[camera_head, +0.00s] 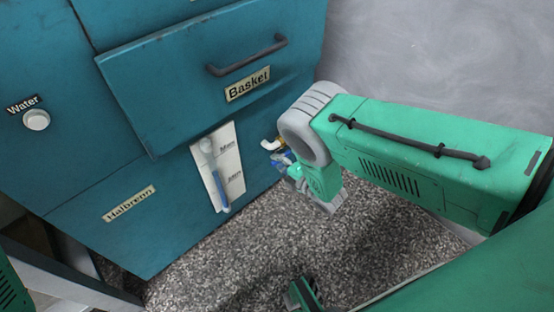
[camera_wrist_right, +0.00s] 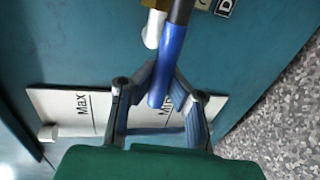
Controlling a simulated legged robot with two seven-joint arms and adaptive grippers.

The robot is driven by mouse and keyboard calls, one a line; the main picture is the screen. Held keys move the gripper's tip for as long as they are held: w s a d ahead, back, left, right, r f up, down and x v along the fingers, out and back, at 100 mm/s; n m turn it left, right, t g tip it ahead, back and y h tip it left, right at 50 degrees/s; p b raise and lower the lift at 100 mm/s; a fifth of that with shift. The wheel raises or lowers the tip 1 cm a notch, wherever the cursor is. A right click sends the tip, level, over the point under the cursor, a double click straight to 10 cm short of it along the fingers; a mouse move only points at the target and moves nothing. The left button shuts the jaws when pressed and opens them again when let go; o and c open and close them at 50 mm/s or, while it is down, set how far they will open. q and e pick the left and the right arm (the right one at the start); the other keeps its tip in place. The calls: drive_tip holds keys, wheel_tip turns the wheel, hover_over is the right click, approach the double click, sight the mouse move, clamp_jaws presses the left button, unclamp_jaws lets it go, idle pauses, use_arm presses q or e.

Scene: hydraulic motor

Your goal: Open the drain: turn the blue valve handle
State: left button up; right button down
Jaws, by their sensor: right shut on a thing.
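The blue valve handle (camera_wrist_right: 172,62) runs down between the fingers of my right gripper (camera_wrist_right: 164,80) in the right wrist view. The fingertips close in on the handle from both sides, and its blue end lies between the finger linkages. In the head view the right gripper (camera_head: 287,163) is at the drain valve (camera_head: 271,145), low on the front of the teal cabinet. My gripper hides most of the valve and handle there. A pale outlet piece shows beside the handle in the wrist view (camera_wrist_right: 154,28). My left gripper is not in view.
The teal cabinet (camera_head: 75,155) carries a "Basket" drawer with a dark handle (camera_head: 247,56), a "Water" button (camera_head: 36,120) and a "Max/Min" level gauge (camera_head: 231,160) left of the valve. Speckled floor (camera_head: 240,235) lies open below, and a grey wall stands behind.

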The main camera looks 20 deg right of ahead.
drive_tip(key=shift+s+a+f, duration=0.3)
drive_tip(key=shift+s+f, duration=0.05)
drive_tip(key=shift+s, duration=0.05)
drive_tip(key=c, duration=1.5)
unclamp_jaws()
drive_tip(key=shift+w+d+r, duration=0.1)
drive_tip(key=shift+r, duration=0.05)
drive_tip(key=shift+d, duration=0.1)
drive_tip(key=v, duration=1.2)
